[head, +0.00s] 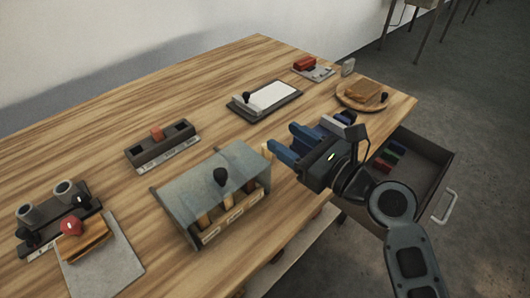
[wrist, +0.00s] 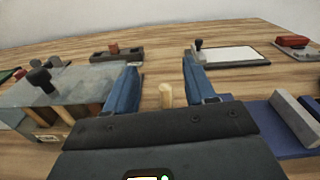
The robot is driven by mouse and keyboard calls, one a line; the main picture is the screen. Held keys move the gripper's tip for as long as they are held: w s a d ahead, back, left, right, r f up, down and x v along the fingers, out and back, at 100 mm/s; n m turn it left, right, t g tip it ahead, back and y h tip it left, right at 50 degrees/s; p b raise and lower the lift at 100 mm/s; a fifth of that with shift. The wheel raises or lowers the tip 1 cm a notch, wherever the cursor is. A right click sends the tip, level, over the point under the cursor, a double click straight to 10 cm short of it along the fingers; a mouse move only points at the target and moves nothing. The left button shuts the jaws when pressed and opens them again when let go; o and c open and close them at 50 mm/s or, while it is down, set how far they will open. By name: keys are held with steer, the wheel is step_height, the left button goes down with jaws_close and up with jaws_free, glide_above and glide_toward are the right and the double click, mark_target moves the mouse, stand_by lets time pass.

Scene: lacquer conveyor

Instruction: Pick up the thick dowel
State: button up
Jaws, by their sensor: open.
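A light wooden dowel (head: 266,150) stands upright beside the right end of a grey-lidded rack (head: 222,172). In the wrist view this dowel (wrist: 166,95) appears between my two blue fingers, nearer neither one clearly. My gripper (head: 284,142) is open and empty, low over the table; its fingers also show in the wrist view (wrist: 160,78). Several more wooden dowels (head: 229,201) stand under the rack's lid, behind a labelled front strip. The lid hides their tops, so I cannot compare all thicknesses.
The lid carries a black knob (head: 220,176). A dark block holder (head: 162,147), a tray with white paper (head: 265,100) and a round wooden plate (head: 347,98) stand farther back. An open drawer (head: 425,165) sticks out at right.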

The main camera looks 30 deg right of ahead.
steer(key=w, duration=0.1)
steer(key=b, duration=0.3)
glide_toward(263, 145)
steer(key=w, duration=0.3)
steer(key=shift+w+a+f+m+y, duration=0.25)
steer(key=shift+w+f+m+y, duration=0.05)
steer(key=shift+w+m, duration=0.1)
steer(key=shift+w+a+f, duration=0.15)
steer(key=shift+w, duration=0.05)
steer(key=shift+p+x, duration=0.55)
steer(key=shift+x, duration=2.95)
jaws_close()
